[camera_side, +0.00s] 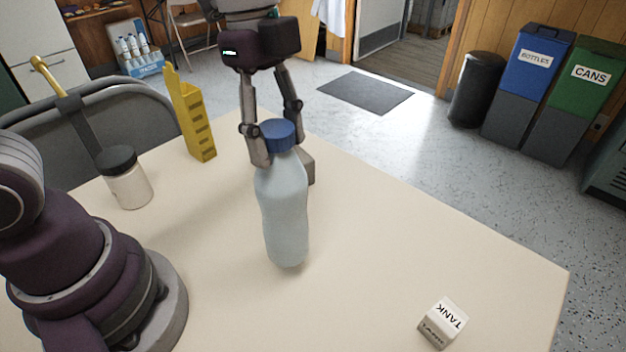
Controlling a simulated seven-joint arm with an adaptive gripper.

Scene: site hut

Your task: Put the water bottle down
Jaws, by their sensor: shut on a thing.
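The water bottle (284,210) is pale blue with a dark blue cap and stands upright, near the middle of the view. My gripper (278,158) comes down from above and is shut on the bottle near its neck, with one finger at the left and the other partly hidden behind the bottle. The bottle's base appears at or just above the cream table (400,235); I cannot tell whether it touches.
A white jar with a black lid (128,185) and a yellow holder (193,122) stand at the left. A small block marked TANK (442,322) lies at the front right.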

